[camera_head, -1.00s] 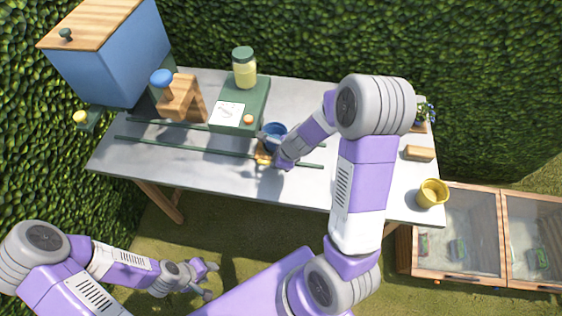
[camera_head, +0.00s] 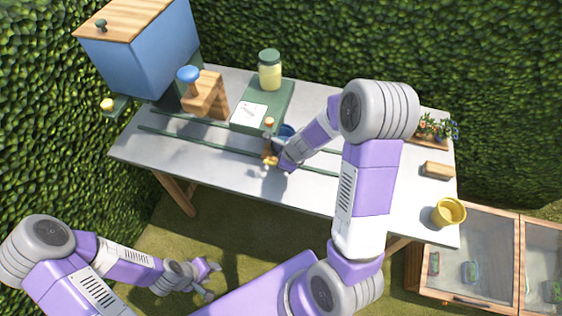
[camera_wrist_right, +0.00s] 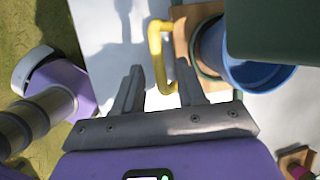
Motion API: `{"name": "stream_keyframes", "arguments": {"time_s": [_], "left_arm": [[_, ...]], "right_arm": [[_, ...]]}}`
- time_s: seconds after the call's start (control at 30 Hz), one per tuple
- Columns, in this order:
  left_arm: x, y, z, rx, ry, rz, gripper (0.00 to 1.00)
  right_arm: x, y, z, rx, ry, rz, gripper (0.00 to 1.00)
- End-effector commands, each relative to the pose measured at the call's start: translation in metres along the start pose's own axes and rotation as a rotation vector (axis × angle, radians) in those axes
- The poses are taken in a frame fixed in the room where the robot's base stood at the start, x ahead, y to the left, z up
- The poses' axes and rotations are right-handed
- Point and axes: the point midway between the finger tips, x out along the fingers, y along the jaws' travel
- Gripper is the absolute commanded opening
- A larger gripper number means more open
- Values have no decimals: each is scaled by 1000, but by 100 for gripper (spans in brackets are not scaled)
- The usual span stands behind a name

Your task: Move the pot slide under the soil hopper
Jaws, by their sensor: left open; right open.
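The wooden pot slide (camera_head: 270,150) with its yellow handle (camera_wrist_right: 157,48) sits on the table between two green rails. A blue pot (camera_head: 285,132) stands on it, partly hidden by the green stand's edge. My right gripper (camera_wrist_right: 162,88) is open at the slide's front, with the handle between its spread fingers; contact is unclear. In the head view the right fingertips are hard to make out against the slide. The blue soil hopper (camera_head: 145,50), with a wooden lid, stands at the table's left end. My left gripper (camera_head: 209,280) is open and empty, in front of the table.
The green stand (camera_head: 280,100) holds a jar (camera_head: 270,70) and a paper card (camera_head: 248,115). A yellow pot (camera_head: 449,212) and wooden block (camera_head: 437,170) lie right. The left rail stretch is clear.

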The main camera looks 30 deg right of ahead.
Motion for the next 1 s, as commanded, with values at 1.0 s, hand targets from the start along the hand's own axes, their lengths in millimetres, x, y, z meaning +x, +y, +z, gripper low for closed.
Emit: {"name": "stream_keyframes", "arguments": {"time_s": [1.0], "left_arm": [[-44, 16, 2, 0, 0, 0, 43]], "right_arm": [[-76, 0, 0, -1, 0, 0, 36]]}}
